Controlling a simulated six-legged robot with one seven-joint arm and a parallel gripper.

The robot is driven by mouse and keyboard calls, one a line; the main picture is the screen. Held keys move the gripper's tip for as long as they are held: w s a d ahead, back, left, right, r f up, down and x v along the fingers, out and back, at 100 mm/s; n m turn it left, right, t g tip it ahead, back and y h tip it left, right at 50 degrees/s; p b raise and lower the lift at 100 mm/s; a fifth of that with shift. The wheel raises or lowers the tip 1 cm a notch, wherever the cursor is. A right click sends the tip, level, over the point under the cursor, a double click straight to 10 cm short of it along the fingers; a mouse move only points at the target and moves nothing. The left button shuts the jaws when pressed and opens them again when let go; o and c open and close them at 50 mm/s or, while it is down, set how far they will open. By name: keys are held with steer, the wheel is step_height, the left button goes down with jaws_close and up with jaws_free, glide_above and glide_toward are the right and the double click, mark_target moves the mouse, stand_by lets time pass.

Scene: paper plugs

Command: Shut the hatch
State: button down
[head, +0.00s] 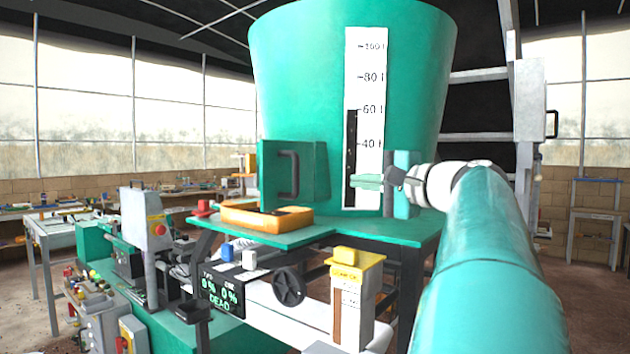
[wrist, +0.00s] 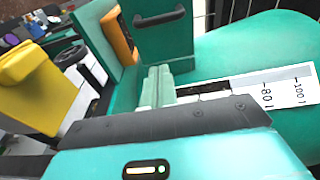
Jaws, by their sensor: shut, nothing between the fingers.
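The hatch (head: 290,172) is a green panel with a dark bar handle (head: 288,174), low on the front of the big green tank (head: 300,75). It stands out from the tank wall, left of the white level scale. I cannot tell how far it is swung. In the wrist view the hatch (wrist: 160,52) and its handle show beyond my fingers. My gripper (head: 366,182) is shut and empty in front of the scale, to the right of the hatch. Its pale green fingers (wrist: 156,85) lie together in the wrist view. I see a gap between fingers and hatch in the head view.
An orange tray-like object (head: 265,217) lies on the green shelf (head: 300,238) below the hatch. A yellow-topped post (head: 355,262), a black handwheel (head: 289,286) and a display (head: 222,290) sit lower down. The white level scale (head: 372,60) is behind my gripper.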

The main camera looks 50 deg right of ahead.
steer(key=w+a, duration=0.2)
steer(key=w, duration=0.9)
steer(key=shift+a, duration=0.1)
